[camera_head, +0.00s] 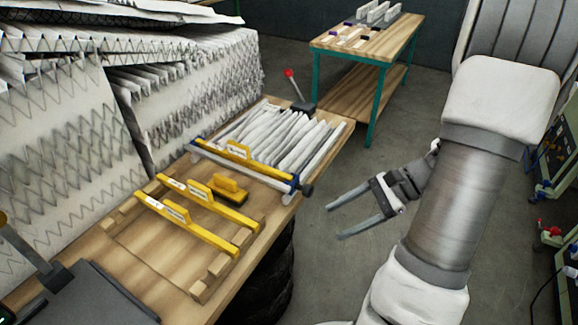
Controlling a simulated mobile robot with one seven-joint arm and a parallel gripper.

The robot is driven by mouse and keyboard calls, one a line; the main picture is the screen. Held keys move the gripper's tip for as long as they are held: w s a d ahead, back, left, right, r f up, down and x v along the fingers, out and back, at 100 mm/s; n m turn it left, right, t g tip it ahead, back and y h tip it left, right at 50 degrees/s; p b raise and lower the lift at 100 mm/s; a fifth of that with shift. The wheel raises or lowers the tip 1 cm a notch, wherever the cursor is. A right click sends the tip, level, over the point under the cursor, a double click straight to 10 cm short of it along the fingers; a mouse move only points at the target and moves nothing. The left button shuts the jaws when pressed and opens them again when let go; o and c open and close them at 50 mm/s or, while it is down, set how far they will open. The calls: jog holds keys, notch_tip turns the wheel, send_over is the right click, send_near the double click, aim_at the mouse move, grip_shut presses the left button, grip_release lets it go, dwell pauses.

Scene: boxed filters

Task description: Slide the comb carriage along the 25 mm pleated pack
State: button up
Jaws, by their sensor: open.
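A white pleated pack (287,138) lies on the wooden bench between two side rails. A comb carriage (240,151), a blue crossbar with a yellow bar and labelled handle, spans the near end of the pack.
Large pleated filter panels (190,90) stand along the left of the bench. A lever with a red knob (289,73) rises at the pack's far end. A green-legged table (370,42) stands behind. Open floor (400,140) lies between the bench and my arm.

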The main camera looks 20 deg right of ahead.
aim_at(312, 191)
jog(key=d+f+m+t, duration=0.4)
jog(key=d+m+t, duration=0.5)
jog(key=m+t, duration=0.2)
jog(key=shift+y, duration=0.4)
jog(key=p+x, duration=0.1)
jog(key=x, duration=1.6)
jog(key=shift+w+a+p, duration=0.1)
jog(key=shift+a+p, duration=0.05)
jog(key=shift+p, duration=0.2)
grip_shut()
